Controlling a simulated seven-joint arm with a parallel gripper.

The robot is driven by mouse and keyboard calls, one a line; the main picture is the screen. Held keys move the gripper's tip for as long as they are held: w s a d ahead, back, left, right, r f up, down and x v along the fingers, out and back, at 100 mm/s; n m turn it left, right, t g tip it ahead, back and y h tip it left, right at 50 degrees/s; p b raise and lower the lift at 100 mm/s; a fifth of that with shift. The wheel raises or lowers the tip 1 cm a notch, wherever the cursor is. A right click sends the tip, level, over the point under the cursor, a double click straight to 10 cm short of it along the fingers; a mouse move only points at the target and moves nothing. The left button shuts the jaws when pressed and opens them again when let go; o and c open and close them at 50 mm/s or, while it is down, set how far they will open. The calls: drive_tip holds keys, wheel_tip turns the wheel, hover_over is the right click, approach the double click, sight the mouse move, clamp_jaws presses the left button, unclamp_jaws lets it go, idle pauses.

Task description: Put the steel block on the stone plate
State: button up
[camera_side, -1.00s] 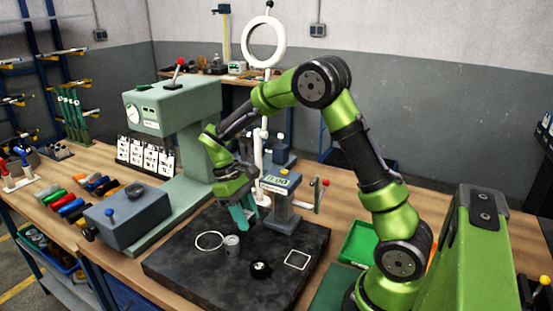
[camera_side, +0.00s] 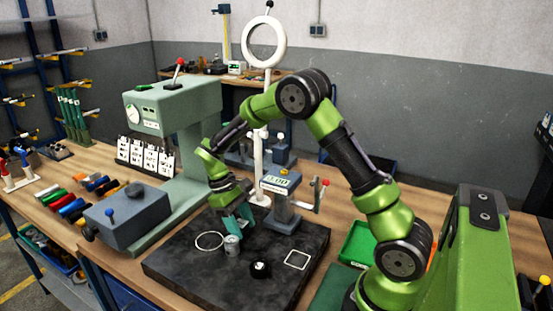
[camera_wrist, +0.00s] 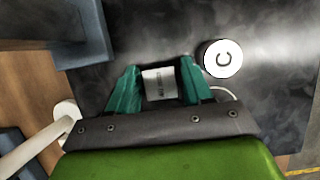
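The steel block (camera_wrist: 159,83) is a pale grey piece with small print on its face. In the wrist view it sits between the teal fingers of my gripper (camera_wrist: 159,75), close against both, so the gripper looks shut on it. In the side view my gripper (camera_side: 237,226) hangs low over the back of the stone plate (camera_side: 190,268), a dark slab on the bench.
A gauge stand (camera_side: 281,205) stands behind.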

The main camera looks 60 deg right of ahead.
drive_tip(key=shift+o, duration=0.9)
drive_tip(key=shift+r, duration=0.2)
drive_tip(key=v, duration=1.2)
drive_tip(key=s+a+r+m+t, duration=0.1)
drive_tip(key=s+a+r+t, duration=0.45)
drive_tip(key=s+r, duration=0.4)
drive_tip(key=s+a+f+m+t+y, duration=0.1)
drive_tip(key=s+a+m+t+y, duration=0.1)
drive_tip(key=s+t, duration=0.4)
drive_tip(key=s+a+m, duration=0.1)
drive_tip(key=s, duration=0.2)
drive_tip(key=shift+s+a+f, duration=0.15)
drive_tip(key=shift+s+f, duration=0.05)
drive_tip(key=shift+f, duration=0.1)
